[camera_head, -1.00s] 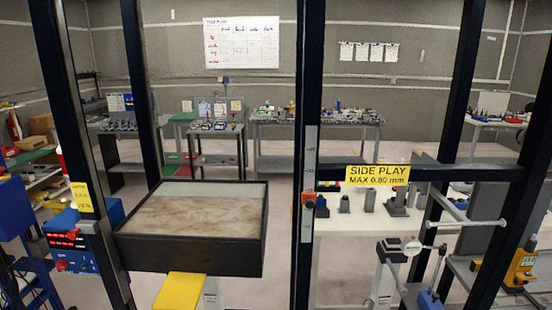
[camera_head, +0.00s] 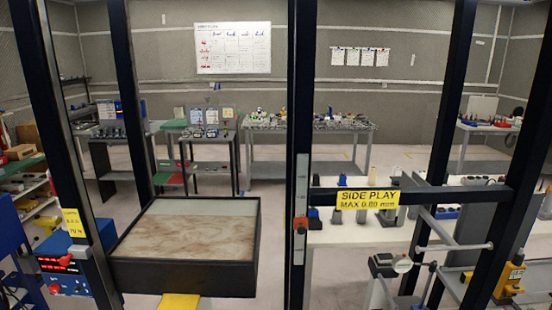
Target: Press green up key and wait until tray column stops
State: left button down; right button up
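A black-rimmed tray (camera_head: 252,255) with a mottled brown and pale floor stands between dark upright posts, left of centre. A yellow piece (camera_head: 180,304) shows under its front edge, cut off by the frame. A blue control box (camera_head: 74,285) with red lit displays and a red knob is at the lower left, partly behind a post. I cannot make out a green up key on it. A scale strip (camera_head: 302,180) with an orange marker (camera_head: 300,224) is on the middle post. Neither of my grippers is in view.
A yellow "SIDE PLAY MAX 0.80 mm" label (camera_head: 367,200) hangs on a dark crossbar. A dial gauge (camera_head: 402,264) stands at lower right, near a yellow device (camera_head: 510,278). Workbenches with small parts line the back. Dark posts (camera_head: 134,110) stand close in front.

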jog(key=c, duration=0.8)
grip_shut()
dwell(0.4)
